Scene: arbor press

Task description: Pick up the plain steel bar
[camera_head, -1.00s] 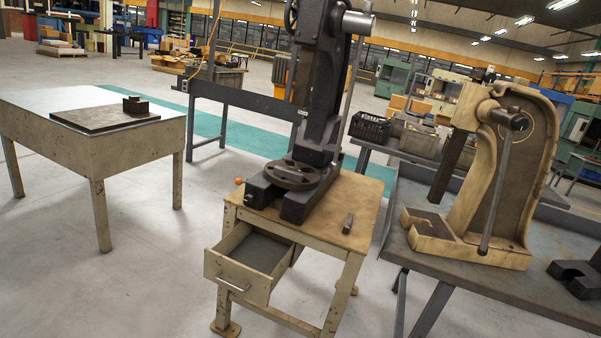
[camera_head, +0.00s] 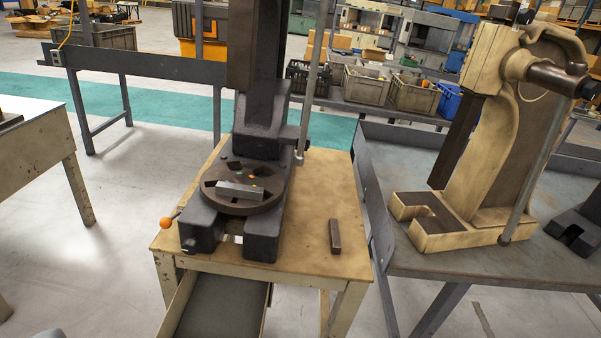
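A small dark steel bar (camera_head: 335,237) lies on the wooden top of the press stand (camera_head: 300,255), right of the black arbor press (camera_head: 262,130). A lighter grey bar (camera_head: 240,190) lies across the round slotted plate (camera_head: 270,198) on the press base. I cannot tell from the picture which of the two is the plain one. My gripper is not visible in this view, so its distance to the bars does not show.
An open drawer (camera_head: 215,303) juts from the front of the stand. An orange ball knob (camera_head: 165,223) sticks out left of the press. A beige press (camera_head: 510,140) stands on the grey bench (camera_head: 480,260) at right. A worn table (camera_head: 45,165) is at left, with clear floor between.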

